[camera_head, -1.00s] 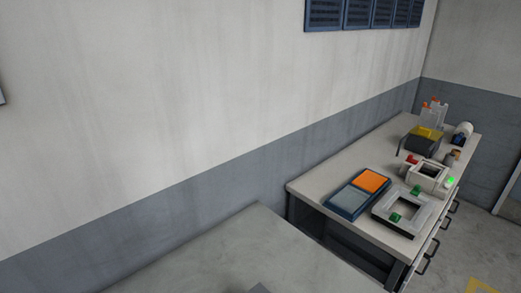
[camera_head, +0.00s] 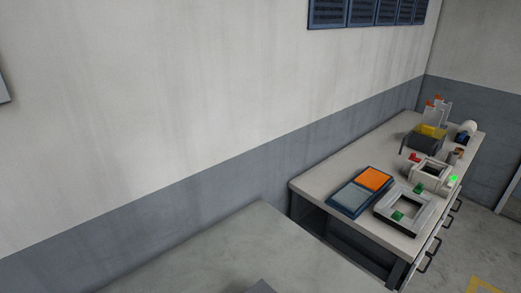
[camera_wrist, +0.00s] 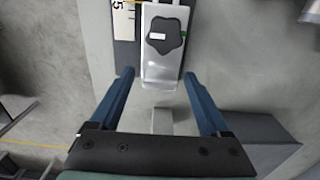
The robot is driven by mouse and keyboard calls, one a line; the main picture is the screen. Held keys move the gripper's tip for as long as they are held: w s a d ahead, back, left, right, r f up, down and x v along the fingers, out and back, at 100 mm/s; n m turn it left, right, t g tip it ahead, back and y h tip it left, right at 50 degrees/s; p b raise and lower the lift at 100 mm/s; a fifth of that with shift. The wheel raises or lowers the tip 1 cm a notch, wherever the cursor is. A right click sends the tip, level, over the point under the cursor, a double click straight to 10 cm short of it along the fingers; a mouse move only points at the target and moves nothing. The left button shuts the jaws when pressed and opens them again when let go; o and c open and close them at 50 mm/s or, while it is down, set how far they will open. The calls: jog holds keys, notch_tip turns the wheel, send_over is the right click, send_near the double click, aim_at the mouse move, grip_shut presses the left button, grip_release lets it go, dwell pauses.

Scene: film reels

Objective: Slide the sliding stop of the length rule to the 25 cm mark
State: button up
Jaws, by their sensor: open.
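In the wrist view, a silver block with a black star-shaped knob (camera_wrist: 166,37), which looks like the sliding stop, lies at the top centre. The length rule (camera_wrist: 123,25) shows beside it on the left as a pale scale strip with a dark edge; only a digit 5 is readable. I cannot tell at which mark the stop stands. My gripper (camera_wrist: 158,76) is open, its two blue fingers apart. Its fingertips lie on either side of the silver block's lower end in the picture; contact is not clear. The head view does not clearly show the rule, stop or gripper.
In the head view, a near grey worktop (camera_head: 215,262) looks mostly bare. A farther bench (camera_head: 318,184) carries a blue tray with orange and grey pads (camera_head: 350,205), a square frame (camera_head: 427,211) and several devices. A grey box (camera_wrist: 255,140) is at the wrist view's lower right.

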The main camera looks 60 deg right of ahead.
jog(key=shift+r, duration=0.1)
notch_tip(320, 180, up, 13)
jog(key=b, duration=0.1)
dwell(0.4)
dwell(0.4)
